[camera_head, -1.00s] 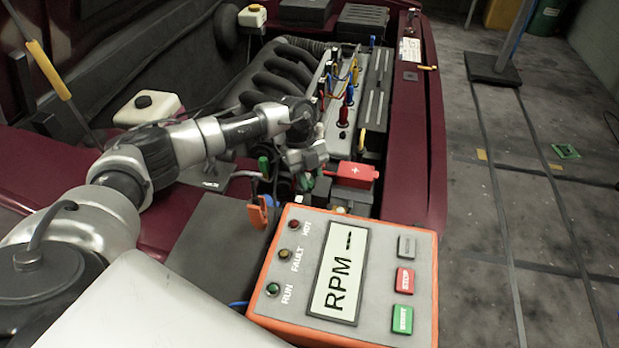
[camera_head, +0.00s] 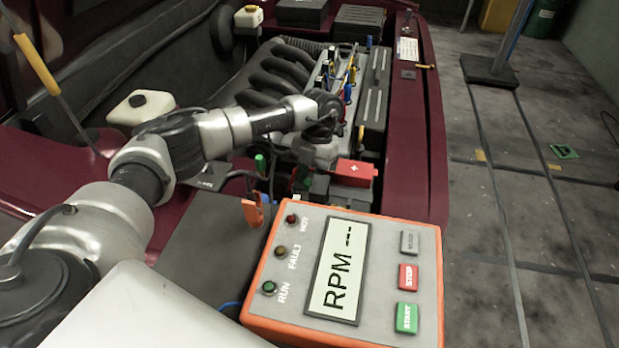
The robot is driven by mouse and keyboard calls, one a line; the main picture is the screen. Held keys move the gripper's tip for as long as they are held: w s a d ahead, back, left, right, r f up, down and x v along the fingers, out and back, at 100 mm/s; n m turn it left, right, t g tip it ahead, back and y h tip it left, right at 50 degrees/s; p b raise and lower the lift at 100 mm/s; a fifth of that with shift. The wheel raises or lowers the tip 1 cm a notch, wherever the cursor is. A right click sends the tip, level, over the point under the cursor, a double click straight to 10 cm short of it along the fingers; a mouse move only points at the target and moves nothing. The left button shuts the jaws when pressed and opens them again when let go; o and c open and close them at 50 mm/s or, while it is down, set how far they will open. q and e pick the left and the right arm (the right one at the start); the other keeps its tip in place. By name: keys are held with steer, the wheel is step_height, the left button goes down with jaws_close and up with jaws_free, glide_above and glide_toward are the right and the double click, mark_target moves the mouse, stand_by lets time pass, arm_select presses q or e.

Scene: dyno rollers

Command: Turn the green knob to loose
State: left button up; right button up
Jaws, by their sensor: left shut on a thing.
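My left arm reaches over the engine bay, and my left gripper (camera_head: 304,178) points down beside the red battery cover. It is shut on a small green thing, which looks like the green knob (camera_head: 308,184); only a sliver of it shows between the fingers. The wrist and fingers hide most of it, so its turn position cannot be read. A separate green-tipped handle (camera_head: 260,163) stands left of the gripper. My right gripper is not in view.
The orange-edged RPM control box (camera_head: 380,240) stands close in front, with an orange clip (camera_head: 253,212) beside it. The red battery cover (camera_head: 355,172) is just right of the gripper. The engine cover and coloured wires (camera_head: 350,85) lie behind. Open floor is at right.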

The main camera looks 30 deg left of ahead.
arm_select(q)
steer(key=shift+w+d+m+y+b, duration=0.1)
steer(key=shift+m+y+b, duration=0.25)
steer(key=shift+m, duration=0.85)
steer(key=shift+r+m+y, duration=0.1)
steer(key=shift+m+y, duration=0.15)
steer(key=shift+m, duration=0.15)
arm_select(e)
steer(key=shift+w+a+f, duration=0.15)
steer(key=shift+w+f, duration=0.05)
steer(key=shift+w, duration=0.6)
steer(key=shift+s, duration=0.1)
